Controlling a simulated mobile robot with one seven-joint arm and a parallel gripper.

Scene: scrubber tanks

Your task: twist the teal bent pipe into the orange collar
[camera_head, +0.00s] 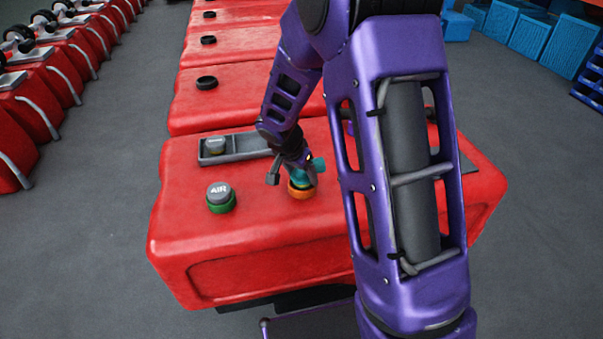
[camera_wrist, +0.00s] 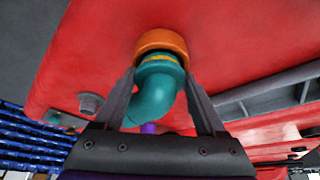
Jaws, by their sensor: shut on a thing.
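The teal bent pipe (camera_head: 305,174) is at the orange collar (camera_head: 301,190) on top of the red tank (camera_head: 250,240). In the wrist view the pipe (camera_wrist: 155,97) has one end at the mouth of the orange collar (camera_wrist: 161,41), with a yellow band showing just outside the rim. How deep the end sits in the collar cannot be told. My gripper (camera_wrist: 161,85) has one finger on each side of the pipe and is shut on it. In the head view my gripper (camera_head: 293,172) is partly hidden by my own arm.
A grey cap marked AIR (camera_head: 218,190) sits on a green collar (camera_head: 222,206) left of the orange one. A grey tray (camera_head: 250,144) with a grey cap lies behind. More red tanks (camera_head: 235,95) stand beyond, and blue crates (camera_head: 540,38) at the far right.

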